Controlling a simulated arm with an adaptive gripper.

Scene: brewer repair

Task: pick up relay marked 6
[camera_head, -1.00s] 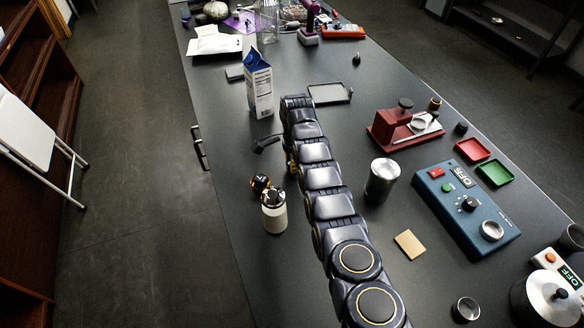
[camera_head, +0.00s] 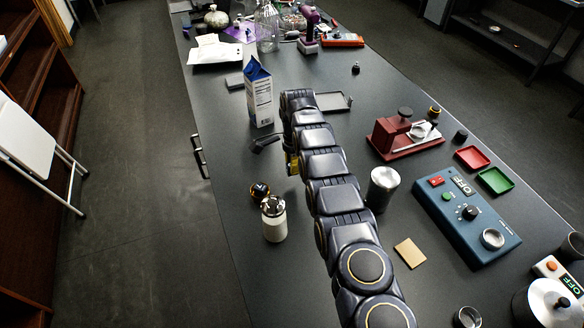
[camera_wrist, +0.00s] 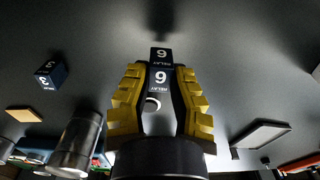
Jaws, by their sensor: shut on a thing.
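The relay marked 6 (camera_wrist: 160,56) is a dark block with white lettering. In the wrist view it sits between the yellow-padded fingers of my gripper (camera_wrist: 161,84), which is shut on it. Two of its faces show the 6 and the word RELAY. In the head view my gripper (camera_head: 292,163) is mostly hidden behind my arm, with only a bit of yellow showing, and the relay cannot be made out there. I cannot tell whether the relay touches the table.
Another relay marked 3 (camera_wrist: 50,74) lies left in the wrist view. A metal canister (camera_head: 383,186), a tan card (camera_head: 410,252), a cream bottle (camera_head: 274,222), a milk carton (camera_head: 260,98) and a dark tray (camera_head: 334,102) surround my arm. A blue control box (camera_head: 467,216) stands right.

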